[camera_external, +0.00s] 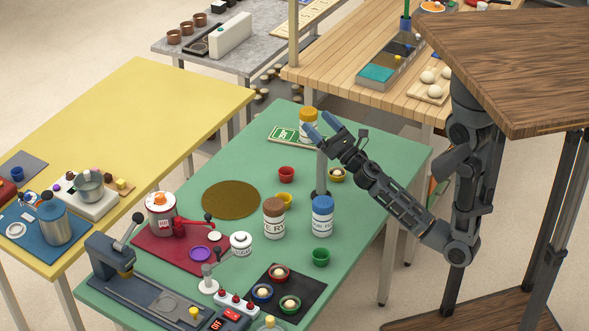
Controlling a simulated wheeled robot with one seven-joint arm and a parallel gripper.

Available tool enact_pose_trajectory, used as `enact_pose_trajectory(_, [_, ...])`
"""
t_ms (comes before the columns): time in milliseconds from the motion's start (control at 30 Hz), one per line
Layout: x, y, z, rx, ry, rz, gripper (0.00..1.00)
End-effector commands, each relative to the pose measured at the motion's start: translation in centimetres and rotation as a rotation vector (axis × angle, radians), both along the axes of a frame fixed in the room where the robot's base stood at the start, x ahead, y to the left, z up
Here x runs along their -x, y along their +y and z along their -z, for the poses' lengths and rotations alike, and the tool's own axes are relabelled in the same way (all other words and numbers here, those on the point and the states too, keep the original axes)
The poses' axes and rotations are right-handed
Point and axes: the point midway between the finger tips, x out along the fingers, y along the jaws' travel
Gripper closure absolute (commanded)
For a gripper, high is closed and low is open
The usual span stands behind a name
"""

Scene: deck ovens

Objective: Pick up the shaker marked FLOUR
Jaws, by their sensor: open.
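Three white shakers with coloured caps stand upright on the green table (371,172). The brown-capped shaker (274,221) shows letters like "E RY". The blue-capped shaker (322,219) stands to its right; its lettering is too small to read surely. The yellow-capped shaker (307,118) stands at the far end, its lower part partly hidden by my gripper. I cannot tell for sure which one is marked FLOUR. My gripper (322,127) is open, its blue-tipped fingers close to the yellow-capped shaker in the picture. I cannot tell whether they touch it. It holds nothing that I can see.
A grey post (321,173) stands below my gripper in the picture. A red cup (286,174), a yellow cup (284,201) and a green cup (321,257) stand around the shakers. A round brown mat (231,200) lies left, bare. A green sign (284,135) lies beside the yellow-capped shaker.

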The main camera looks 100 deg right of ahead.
Motion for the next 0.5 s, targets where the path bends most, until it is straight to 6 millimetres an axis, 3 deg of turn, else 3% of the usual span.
enact_pose_trajectory(267, [-4.3, 9.6, -1.0, 0.091, 0.148, -0.043, 0.05])
enact_pose_trajectory(300, [-4.1, 10.6, 2.8, 0.042, 0.178, -0.067, 0.05])
enact_pose_trajectory(500, [-2.3, 16.1, 13.0, -0.117, 0.311, -0.18, 0.05])
